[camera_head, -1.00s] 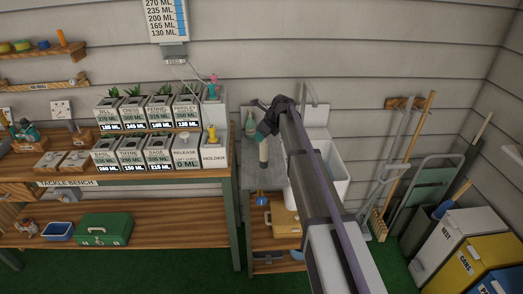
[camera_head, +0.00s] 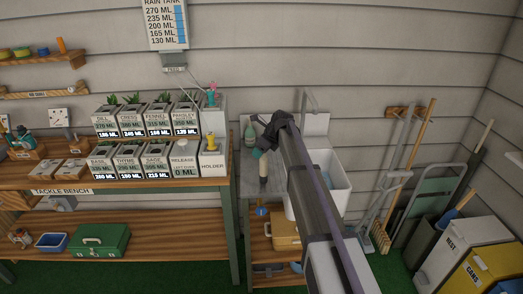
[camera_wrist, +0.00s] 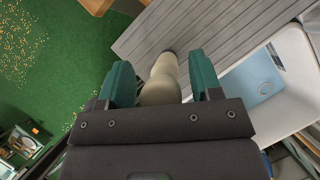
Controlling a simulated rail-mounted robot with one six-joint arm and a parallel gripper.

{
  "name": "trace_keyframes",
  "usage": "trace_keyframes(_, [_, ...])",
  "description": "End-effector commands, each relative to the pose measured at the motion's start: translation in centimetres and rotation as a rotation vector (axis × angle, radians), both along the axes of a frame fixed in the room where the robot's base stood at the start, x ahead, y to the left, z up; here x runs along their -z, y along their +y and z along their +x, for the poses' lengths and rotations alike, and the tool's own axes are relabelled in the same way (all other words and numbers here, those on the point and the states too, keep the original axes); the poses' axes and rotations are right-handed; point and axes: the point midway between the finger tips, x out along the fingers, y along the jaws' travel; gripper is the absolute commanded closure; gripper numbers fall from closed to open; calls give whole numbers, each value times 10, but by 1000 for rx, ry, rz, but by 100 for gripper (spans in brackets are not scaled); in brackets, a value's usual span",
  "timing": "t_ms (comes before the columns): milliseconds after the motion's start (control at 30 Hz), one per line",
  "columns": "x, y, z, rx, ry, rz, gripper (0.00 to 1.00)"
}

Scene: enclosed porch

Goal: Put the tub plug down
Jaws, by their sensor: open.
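A beige, bottle-shaped piece (camera_wrist: 162,80) lies between the two green fingers of my gripper (camera_wrist: 165,82) in the wrist view. The fingers are open, with a gap on each side of it. The piece also shows as a pale cylinder (camera_head: 263,169) below my gripper (camera_head: 258,153) in the head view, over the grey slatted board (camera_head: 250,188). I cannot tell whether its lower end touches the board. I cannot tell whether this piece is the tub plug. The white tub (camera_wrist: 235,112) is right of the board, with a pale blue bottom (camera_wrist: 255,82).
A tan case (camera_head: 284,233) sits on the shelf below. The tackle bench (camera_head: 150,185) with its herb pots is to the left. Brooms (camera_head: 409,170) and bins (camera_head: 465,250) are to the right.

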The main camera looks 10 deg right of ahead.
Motion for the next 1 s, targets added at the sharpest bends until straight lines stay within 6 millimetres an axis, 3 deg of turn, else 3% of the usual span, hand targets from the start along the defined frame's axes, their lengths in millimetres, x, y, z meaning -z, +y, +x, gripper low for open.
trace_keyframes(167, [-11, -2, -2, 0, 0, 0, 41])
trace_keyframes(600, [-106, -41, -35, 2, 1, 1, 41])
trace_keyframes(833, [-108, -45, -42, -14, -3, -7, 41])
trace_keyframes(933, [-104, -36, -76, -160, -34, -80, 41])
trace_keyframes(1000, [-100, -26, -126, -392, -79, -189, 41])
